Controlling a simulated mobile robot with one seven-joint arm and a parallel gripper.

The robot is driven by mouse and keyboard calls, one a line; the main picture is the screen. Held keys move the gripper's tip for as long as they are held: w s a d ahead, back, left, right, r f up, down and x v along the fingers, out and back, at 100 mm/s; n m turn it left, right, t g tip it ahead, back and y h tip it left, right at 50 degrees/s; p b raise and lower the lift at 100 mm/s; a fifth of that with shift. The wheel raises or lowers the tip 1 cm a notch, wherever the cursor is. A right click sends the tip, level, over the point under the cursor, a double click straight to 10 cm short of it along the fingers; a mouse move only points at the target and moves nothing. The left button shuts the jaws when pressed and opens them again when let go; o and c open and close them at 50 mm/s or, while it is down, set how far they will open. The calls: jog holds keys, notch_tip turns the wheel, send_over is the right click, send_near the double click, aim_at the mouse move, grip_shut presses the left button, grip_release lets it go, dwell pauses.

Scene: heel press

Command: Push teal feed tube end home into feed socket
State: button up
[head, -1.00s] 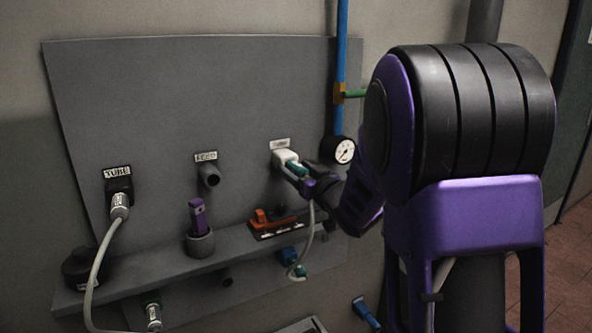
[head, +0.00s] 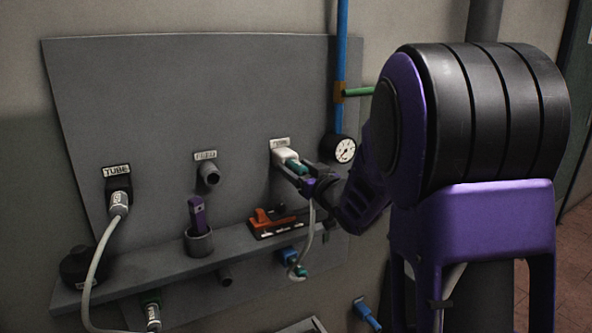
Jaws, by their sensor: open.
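A grey socket (head: 208,174), under a label that seems to read FEED, stands empty in the panel's middle, left of my gripper.
A black TUBE socket (head: 118,185) at left holds a grey hose plug (head: 119,204). A shelf (head: 170,262) below carries a cup (head: 199,243) with a purple item and an orange-black block (head: 275,223). A gauge (head: 339,149) and blue pipe (head: 342,60) stand just right of the white holder.

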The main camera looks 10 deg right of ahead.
aim_at(305, 173)
grip_shut()
dwell(0.3)
dwell(1.2)
jog(key=shift+b+v, duration=0.5)
jog(key=shift+v, duration=2.5)
jog(key=shift+s, duration=0.1)
